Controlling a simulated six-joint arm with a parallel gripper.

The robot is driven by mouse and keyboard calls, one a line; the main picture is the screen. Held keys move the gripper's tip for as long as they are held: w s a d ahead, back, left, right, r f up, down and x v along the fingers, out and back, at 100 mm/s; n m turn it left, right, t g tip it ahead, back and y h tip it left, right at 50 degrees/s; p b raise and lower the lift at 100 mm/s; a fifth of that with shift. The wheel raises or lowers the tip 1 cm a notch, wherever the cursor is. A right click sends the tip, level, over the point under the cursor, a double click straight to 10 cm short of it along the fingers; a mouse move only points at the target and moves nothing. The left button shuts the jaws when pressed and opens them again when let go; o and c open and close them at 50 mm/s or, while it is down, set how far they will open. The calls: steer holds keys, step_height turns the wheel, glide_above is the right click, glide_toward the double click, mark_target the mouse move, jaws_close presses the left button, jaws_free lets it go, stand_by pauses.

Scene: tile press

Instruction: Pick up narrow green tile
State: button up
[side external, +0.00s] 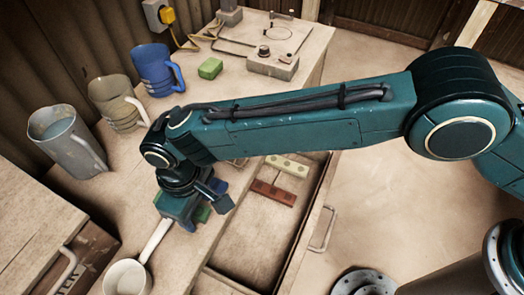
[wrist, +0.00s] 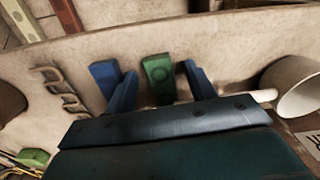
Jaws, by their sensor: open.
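The narrow green tile (wrist: 158,72) lies on the bench, between the two fingers of my gripper (wrist: 163,90) in the wrist view. The rest of the tile is hidden there by my gripper.
A second green block (side external: 210,68) lies farther back near the press plate (side external: 272,68). Blue (side external: 155,70), tan (side external: 117,102) and grey (side external: 66,142) mugs stand left. A white long-handled cup (side external: 126,278) lies close to my gripper. An open drawer holds a red tile (side external: 272,193) and light green tile (side external: 288,166).

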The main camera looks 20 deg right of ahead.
steer(key=c, duration=1.1)
steer(key=shift+r, duration=0.15)
steer(key=shift+r, duration=0.2)
steer(key=shift+s+d, duration=6.35)
